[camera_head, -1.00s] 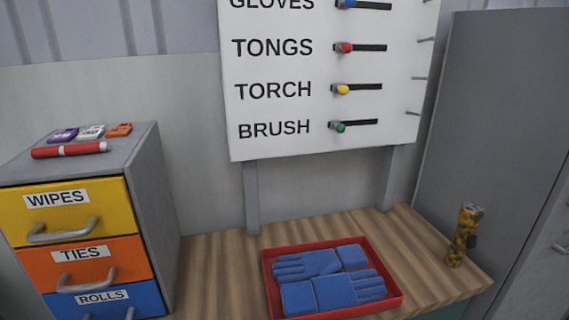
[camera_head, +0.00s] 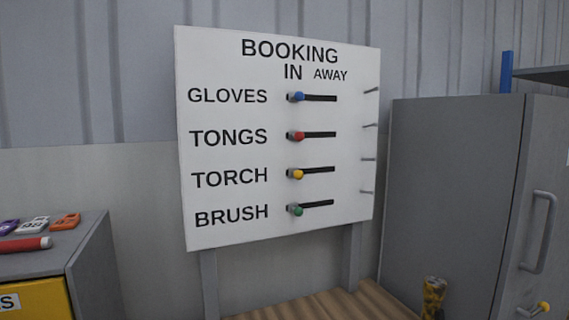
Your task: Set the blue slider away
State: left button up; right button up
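The blue slider (camera_head: 299,97) is a small round knob on the GLOVES row of a white booking board (camera_head: 230,235). It sits at the left end of its black slot (camera_head: 322,98), under the heading IN. The AWAY heading stands over the right end of the slot. The red slider (camera_head: 298,136), yellow slider (camera_head: 298,174) and green slider (camera_head: 297,210) also sit at the left ends of their slots, on the TONGS, TORCH and BRUSH rows. Neither of my grippers shows in the head view.
Several small pegs (camera_head: 369,125) stick out along the board's right edge. A grey cabinet (camera_head: 450,190) stands to the right. A drawer unit (camera_head: 85,265) with a red marker (camera_head: 25,244) on top is at left. A torch (camera_head: 433,298) stands on the wooden bench (camera_head: 340,303).

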aim_at(299, 96)
jog(key=k, duration=0.5)
jog(key=z, duration=1.25)
jog(key=i, duration=0.85)
jog(key=u, duration=2.3)
